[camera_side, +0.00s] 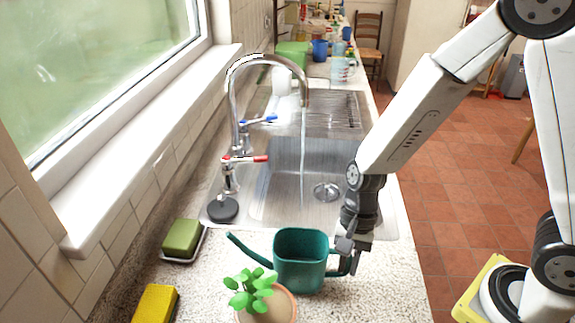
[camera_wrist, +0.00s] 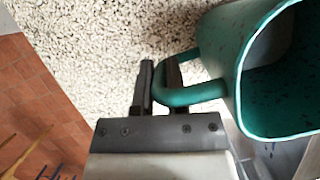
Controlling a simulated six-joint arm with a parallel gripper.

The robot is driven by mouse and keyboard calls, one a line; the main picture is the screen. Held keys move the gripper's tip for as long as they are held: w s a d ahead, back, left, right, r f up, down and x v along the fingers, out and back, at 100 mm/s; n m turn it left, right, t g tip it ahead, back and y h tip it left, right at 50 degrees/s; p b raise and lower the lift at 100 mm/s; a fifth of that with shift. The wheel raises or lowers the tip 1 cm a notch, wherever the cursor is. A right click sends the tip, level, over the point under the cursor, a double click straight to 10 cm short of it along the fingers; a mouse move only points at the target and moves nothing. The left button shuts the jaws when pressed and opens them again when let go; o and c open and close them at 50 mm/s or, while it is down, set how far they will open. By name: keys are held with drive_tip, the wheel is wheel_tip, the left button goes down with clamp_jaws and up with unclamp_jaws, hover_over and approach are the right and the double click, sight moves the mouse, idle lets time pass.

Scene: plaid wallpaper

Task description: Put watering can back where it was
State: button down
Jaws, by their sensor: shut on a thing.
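The green watering can (camera_side: 301,259) is upright at the counter in front of the sink, its thin spout pointing left. Its open top and handle show at the right of the wrist view (camera_wrist: 240,92). My gripper (camera_side: 346,256) is at the can's right side, shut on its handle; in the wrist view the fingers (camera_wrist: 160,85) close around the handle. I cannot tell whether the can's base touches the counter. A potted plant (camera_side: 254,293) with green leaves stands just in front of the can and hides part of its lower left.
The sink (camera_side: 300,205) lies behind the can, with water running from the tall tap (camera_side: 236,110). A green sponge (camera_side: 183,237) on a dish and a yellow sponge (camera_side: 155,303) lie at left. Counter (camera_side: 375,295) right of the plant is clear. Dishes and cups stand far back.

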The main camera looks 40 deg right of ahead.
drive_tip(key=shift+f, duration=0.1)
drive_tip(key=c, duration=0.7)
unclamp_jaws()
drive_tip(key=shift+o, duration=0.2)
drive_tip(key=v, duration=1.2)
drive_tip(key=shift+s, duration=0.1)
drive_tip(key=d+f+n+t+h, duration=0.3)
drive_tip(key=d+n, duration=0.4)
drive_tip(key=n, duration=0.4)
drive_tip(key=shift+s+d+f+t+h, duration=0.4)
drive_tip(key=shift+f+t, duration=0.3)
drive_tip(key=shift+t, duration=0.4)
